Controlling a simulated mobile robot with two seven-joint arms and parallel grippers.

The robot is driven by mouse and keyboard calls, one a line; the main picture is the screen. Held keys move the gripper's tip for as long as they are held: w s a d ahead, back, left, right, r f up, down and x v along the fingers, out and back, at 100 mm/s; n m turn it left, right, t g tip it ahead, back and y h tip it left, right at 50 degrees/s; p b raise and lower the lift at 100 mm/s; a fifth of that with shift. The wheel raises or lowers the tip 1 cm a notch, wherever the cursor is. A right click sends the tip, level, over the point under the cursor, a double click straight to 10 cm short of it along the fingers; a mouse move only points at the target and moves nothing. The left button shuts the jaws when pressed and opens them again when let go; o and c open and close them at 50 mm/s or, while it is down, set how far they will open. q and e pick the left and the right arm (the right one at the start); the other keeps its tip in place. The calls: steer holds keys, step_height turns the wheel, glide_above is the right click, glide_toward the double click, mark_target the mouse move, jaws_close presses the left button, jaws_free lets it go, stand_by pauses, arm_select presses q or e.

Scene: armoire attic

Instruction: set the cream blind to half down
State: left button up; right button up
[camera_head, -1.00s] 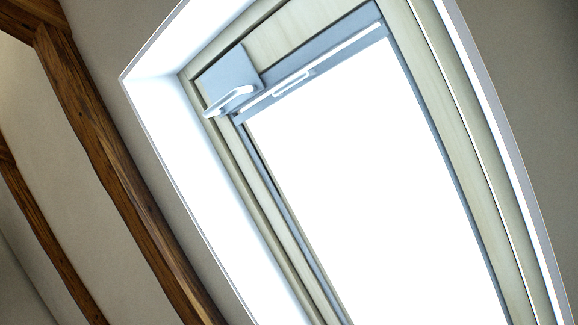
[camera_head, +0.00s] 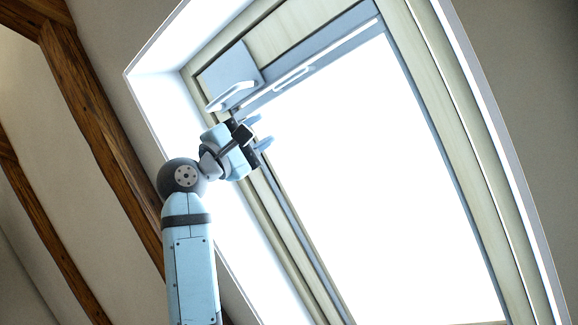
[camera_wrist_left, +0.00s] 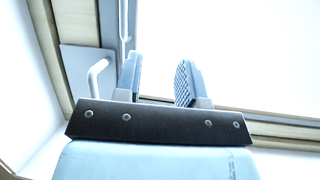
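The skylight window (camera_head: 370,180) fills the middle of the head view, and its glass is washed out white. A blue-grey bar (camera_head: 335,52) with a small pale grip (camera_head: 292,80) runs along the top of the pane. No cream blind cloth can be told apart over the glass. My left gripper (camera_head: 262,132) is just below the bar's left end, fingers apart and nothing between them. In the left wrist view its two fingers (camera_wrist_left: 160,78) are also spread, with the bar (camera_wrist_left: 121,25) beyond the left finger. My right gripper is not in view.
A grey plate with a white handle (camera_head: 232,95) sits at the window's upper left corner, close above my left gripper. It also shows left of the fingers in the wrist view (camera_wrist_left: 96,75). Dark wooden beams (camera_head: 100,130) run down the sloped wall at left.

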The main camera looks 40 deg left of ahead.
mark_target(288, 81)
arm_select(q)
steer(key=s+r+h, duration=0.2)
steer(key=s+r, duration=0.1)
steer(key=s, duration=0.1)
steer(key=shift+m, duration=0.4)
steer(key=p+x, duration=0.1)
steer(key=x, duration=0.3)
steer(key=p+x, duration=0.2)
steer(key=x, duration=0.2)
steer(key=p+x, duration=0.2)
steer(key=x, duration=0.2)
steer(key=shift+w, duration=0.35)
steer(key=shift+w+d+r, duration=0.3)
steer(key=shift+w, duration=0.05)
steer(key=shift+c, duration=0.7)
jaws_close()
